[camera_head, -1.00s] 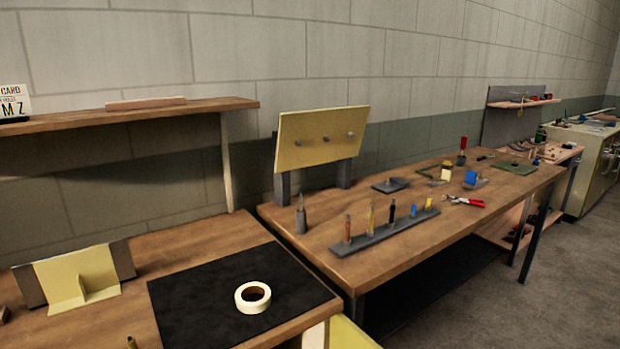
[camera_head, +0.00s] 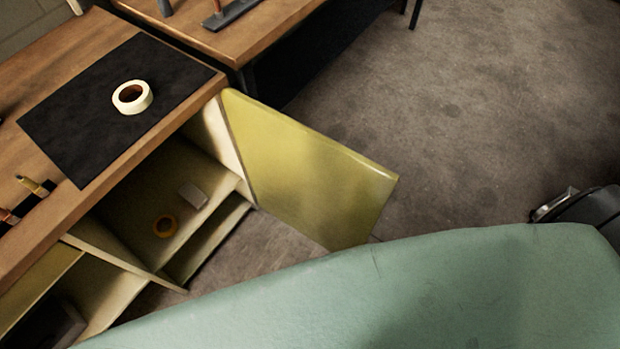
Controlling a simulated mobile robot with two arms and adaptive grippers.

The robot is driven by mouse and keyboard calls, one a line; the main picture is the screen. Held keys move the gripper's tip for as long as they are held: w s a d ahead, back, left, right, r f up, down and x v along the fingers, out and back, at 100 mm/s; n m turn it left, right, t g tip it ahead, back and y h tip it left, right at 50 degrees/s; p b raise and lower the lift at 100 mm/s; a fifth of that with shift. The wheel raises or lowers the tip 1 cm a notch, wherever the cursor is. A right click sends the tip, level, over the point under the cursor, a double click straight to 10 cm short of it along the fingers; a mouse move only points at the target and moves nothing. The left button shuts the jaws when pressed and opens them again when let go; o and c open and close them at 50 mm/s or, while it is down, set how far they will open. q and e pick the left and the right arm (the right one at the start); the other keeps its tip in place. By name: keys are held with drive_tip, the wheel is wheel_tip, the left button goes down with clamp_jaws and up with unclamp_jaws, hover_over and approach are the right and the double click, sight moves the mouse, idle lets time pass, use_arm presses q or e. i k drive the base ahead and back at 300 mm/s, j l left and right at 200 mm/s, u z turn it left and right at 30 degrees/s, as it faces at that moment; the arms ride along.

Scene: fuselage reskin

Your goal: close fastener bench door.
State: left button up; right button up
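The fastener bench door (camera_head: 305,170) is a yellow-green panel. It stands wide open, swung out to the right from the front corner of the wooden bench (camera_head: 185,115). The door's lower edge is partly hidden by a large pale green surface in the foreground. Neither of my grippers is in view.
The pale green surface (camera_head: 430,290) fills the bottom foreground, close to the door. A dark rounded object (camera_head: 585,215) is at the right edge. A black mat (camera_head: 90,115) with a tape roll (camera_head: 132,97) lies on the bench. Grey floor (camera_head: 470,110) is clear right of the door.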

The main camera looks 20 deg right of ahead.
sight(335, 195)
drive_tip(key=l+u, duration=0.3)
drive_tip(key=l, duration=0.2)
drive_tip(key=k+l+u, duration=0.1)
drive_tip(key=l+u, duration=0.2)
drive_tip(key=l, duration=0.2)
drive_tip(key=l+u, duration=0.3)
drive_tip(key=l, duration=0.15)
drive_tip(key=l+u, duration=0.3)
drive_tip(key=l, duration=0.2)
drive_tip(key=k+l+u, duration=0.1)
drive_tip(key=l+u, duration=0.2)
drive_tip(key=l, duration=0.15)
drive_tip(key=k+l+u, duration=0.15)
drive_tip(key=l+u, duration=0.15)
drive_tip(key=l, duration=0.15)
drive_tip(key=l+u, duration=0.35)
drive_tip(key=l, duration=0.45)
drive_tip(key=i, duration=0.05)
